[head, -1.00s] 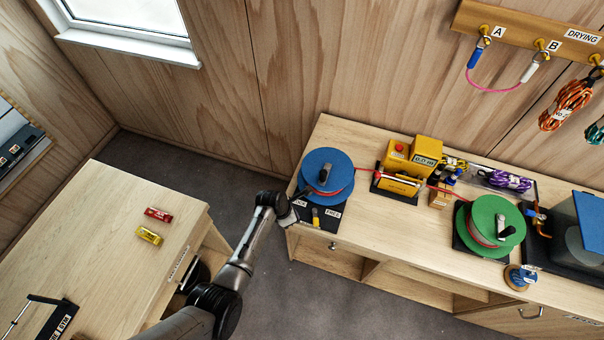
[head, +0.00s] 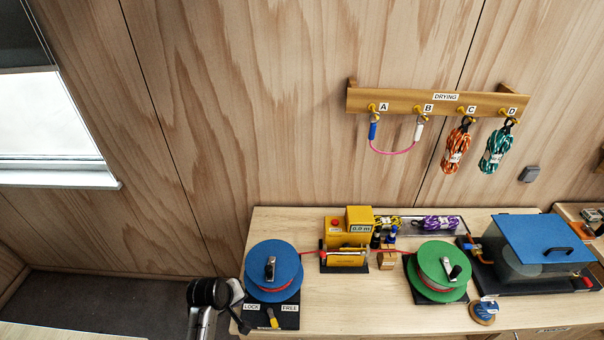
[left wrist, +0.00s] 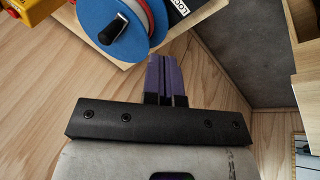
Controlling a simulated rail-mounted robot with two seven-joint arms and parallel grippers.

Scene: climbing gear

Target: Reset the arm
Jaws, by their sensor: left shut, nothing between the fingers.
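My left arm comes in at the bottom of the head view, with its left gripper (head: 242,324) low beside the front left corner of the bench. In the left wrist view the two purple fingers (left wrist: 166,70) are together with nothing between them. The blue reel (head: 273,270) stands just right of the gripper on its black LOCK/FREE base (head: 285,322). The blue reel (left wrist: 120,28) also shows beyond the fingers in the left wrist view, apart from them. My right gripper is in neither view.
The bench (head: 355,290) also carries a yellow meter (head: 358,222), a green reel (head: 437,268) and a blue-lidded tank (head: 543,242). Red rope runs between the reels past the meter. A DRYING rack (head: 435,102) with hanging ropes is on the wall. Grey floor (head: 100,300) lies open at left.

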